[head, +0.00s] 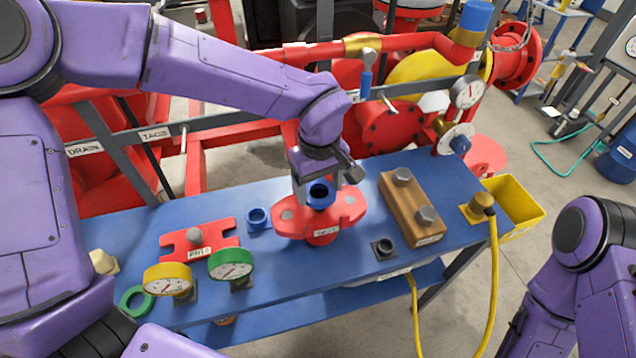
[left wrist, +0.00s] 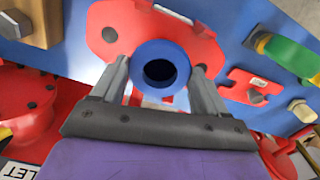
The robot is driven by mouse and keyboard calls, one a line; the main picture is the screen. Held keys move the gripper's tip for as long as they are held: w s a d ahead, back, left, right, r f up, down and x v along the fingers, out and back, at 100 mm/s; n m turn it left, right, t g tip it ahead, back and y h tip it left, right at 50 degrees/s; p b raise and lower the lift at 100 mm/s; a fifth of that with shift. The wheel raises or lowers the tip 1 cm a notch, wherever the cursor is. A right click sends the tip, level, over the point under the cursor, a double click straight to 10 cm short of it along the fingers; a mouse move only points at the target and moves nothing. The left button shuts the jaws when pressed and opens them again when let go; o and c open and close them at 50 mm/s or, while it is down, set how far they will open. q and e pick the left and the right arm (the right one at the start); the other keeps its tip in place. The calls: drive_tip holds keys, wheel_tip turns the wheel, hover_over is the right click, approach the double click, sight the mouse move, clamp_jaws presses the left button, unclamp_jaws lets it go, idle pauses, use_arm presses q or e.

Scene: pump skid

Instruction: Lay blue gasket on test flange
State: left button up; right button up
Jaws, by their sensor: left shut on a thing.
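The blue gasket (head: 320,194) is a thick ring held in my left gripper (head: 329,182), over the middle of the red test flange (head: 345,208). In the left wrist view the gasket (left wrist: 161,69) sits between the two fingers of the gripper (left wrist: 162,84), with the red flange (left wrist: 107,34) behind it. I cannot tell whether the gasket touches the flange. My right arm shows at the right edge of the head view; its gripper is out of sight.
Red pipework stands behind.

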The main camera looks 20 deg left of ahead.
use_arm(q)
drive_tip(key=shift+w+r, duration=0.1)
drive_tip(key=shift+f+b, duration=0.55)
drive_tip(key=shift+f, duration=1.75)
drive_tip(key=o, duration=1.1)
drive_tip(key=shift+c, duration=0.2)
wheel_tip(320, 180, up, 11)
drive_tip(key=shift+f, duration=0.2)
